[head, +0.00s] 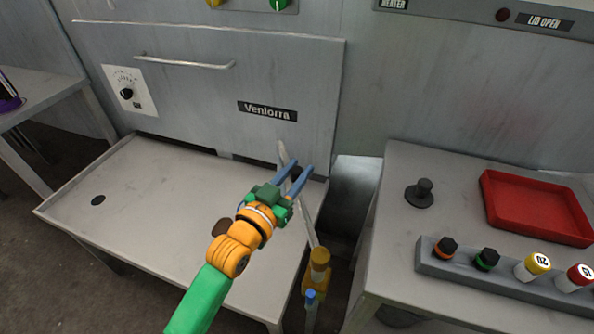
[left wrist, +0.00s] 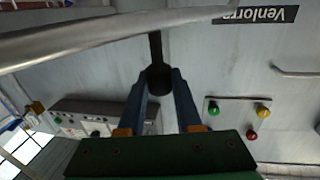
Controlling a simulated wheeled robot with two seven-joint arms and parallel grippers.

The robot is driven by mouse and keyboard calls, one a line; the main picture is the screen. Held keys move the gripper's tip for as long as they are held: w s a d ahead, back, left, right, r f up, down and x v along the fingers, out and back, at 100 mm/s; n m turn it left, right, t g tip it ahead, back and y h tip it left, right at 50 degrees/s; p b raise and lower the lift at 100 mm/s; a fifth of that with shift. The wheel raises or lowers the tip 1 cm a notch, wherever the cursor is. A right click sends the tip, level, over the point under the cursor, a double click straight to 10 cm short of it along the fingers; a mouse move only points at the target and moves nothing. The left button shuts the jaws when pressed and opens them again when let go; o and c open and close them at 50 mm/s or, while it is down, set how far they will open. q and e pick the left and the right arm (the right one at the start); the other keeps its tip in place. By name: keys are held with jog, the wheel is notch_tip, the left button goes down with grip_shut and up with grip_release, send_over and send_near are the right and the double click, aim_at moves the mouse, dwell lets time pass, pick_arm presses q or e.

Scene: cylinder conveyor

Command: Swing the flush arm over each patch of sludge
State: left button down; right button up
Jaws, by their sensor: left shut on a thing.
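The flush arm is a thin grey pipe (head: 307,226) rising from a yellow pivot (head: 319,262) at the table's right edge and reaching over its back right part. In the left wrist view the pipe (left wrist: 90,38) crosses the top. My left gripper (head: 299,171) is shut on the pipe's dark handle, whose black knob (left wrist: 158,80) sits between the blue fingers in the left wrist view. One brown sludge patch (head: 221,227) lies on the grey table (head: 140,215), left of my gripper and partly hidden by my arm. My right gripper is not in view.
A dark round hole (head: 98,200) is at the table's left. The Venlorra cabinet (head: 210,90) closes off the back. Across a gap on the right, a bench (head: 400,235) carries a black knob (head: 421,192), a red tray (head: 535,238) and a rack (head: 470,280) of capped vials.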

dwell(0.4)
pick_arm(q)
jog(key=a+n+y+p, duration=0.1)
jog(key=s+a+n+t+y+p, duration=0.1)
jog(key=a+y+p, duration=0.1)
jog(key=shift+s+y+p, duration=0.1)
jog(key=shift+y+p, duration=0.2)
jog(key=c, duration=0.6)
grip_release()
jog(key=shift+s, duration=0.1)
jog(key=v, duration=0.7)
jog(key=shift+f, duration=0.15)
